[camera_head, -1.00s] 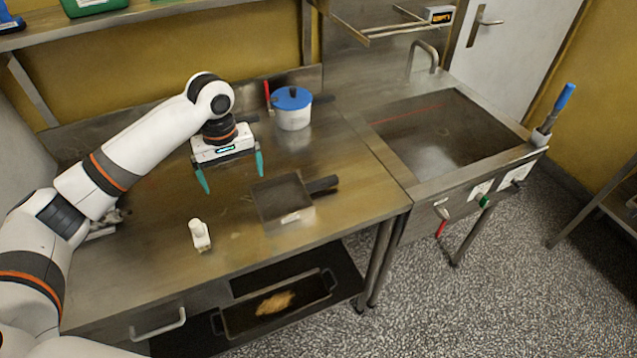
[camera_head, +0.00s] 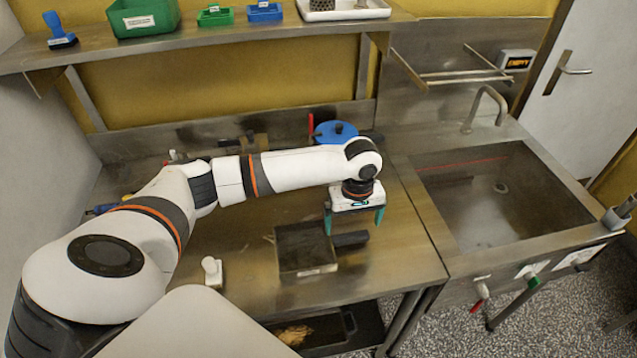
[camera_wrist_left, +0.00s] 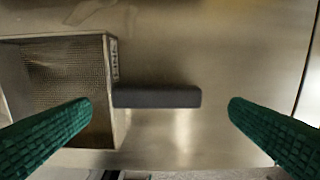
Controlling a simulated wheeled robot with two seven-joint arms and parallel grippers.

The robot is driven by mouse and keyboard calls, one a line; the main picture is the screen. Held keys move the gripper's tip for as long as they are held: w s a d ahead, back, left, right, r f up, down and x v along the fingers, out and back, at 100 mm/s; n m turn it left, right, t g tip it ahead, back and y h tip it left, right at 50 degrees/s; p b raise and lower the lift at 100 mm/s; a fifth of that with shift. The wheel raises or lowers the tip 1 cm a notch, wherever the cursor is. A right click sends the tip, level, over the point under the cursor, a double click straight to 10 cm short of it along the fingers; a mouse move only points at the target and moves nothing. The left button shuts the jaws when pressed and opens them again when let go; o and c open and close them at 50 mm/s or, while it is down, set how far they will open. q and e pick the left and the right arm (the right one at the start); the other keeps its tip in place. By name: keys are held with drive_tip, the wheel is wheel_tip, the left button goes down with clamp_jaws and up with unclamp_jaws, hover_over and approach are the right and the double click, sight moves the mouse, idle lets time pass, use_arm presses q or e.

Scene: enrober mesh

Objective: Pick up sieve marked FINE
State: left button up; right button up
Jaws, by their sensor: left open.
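The sieve (camera_head: 293,257), a square metal frame with a dark mesh floor and a dark handle (camera_head: 350,239), lies on the steel worktop. In the left wrist view its mesh (camera_wrist_left: 68,75) is at the left, with a small rotated label (camera_wrist_left: 114,60) on the handle-side wall that seems to read FINE. My left gripper (camera_head: 353,232) is open, pointing down over the handle. In the left wrist view the handle (camera_wrist_left: 160,96) shows between the two green fingers, apart from both, with the left finger overlapping the sieve's edge. My right gripper is not in view.
A small white object (camera_head: 212,271) stands left of the sieve. A blue-lidded pot (camera_head: 336,132) stands behind my arm. The sink basin (camera_head: 500,195) is at the right. A shelf with boxes (camera_head: 143,17) runs above. The worktop right of the handle is clear.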

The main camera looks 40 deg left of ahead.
sight(350, 235)
use_arm(q)
drive_tip(key=f, duration=0.1)
drive_tip(key=f+p, duration=0.1)
drive_tip(key=f, duration=0.1)
drive_tip(key=shift+s+f, duration=0.25)
drive_tip(key=shift+s, duration=0.1)
drive_tip(key=shift+f, duration=0.3)
drive_tip(key=shift+w+f, duration=0.1)
drive_tip(key=shift+f, duration=0.1)
drive_tip(key=shift+a+r, duration=0.1)
drive_tip(key=c, duration=0.8)
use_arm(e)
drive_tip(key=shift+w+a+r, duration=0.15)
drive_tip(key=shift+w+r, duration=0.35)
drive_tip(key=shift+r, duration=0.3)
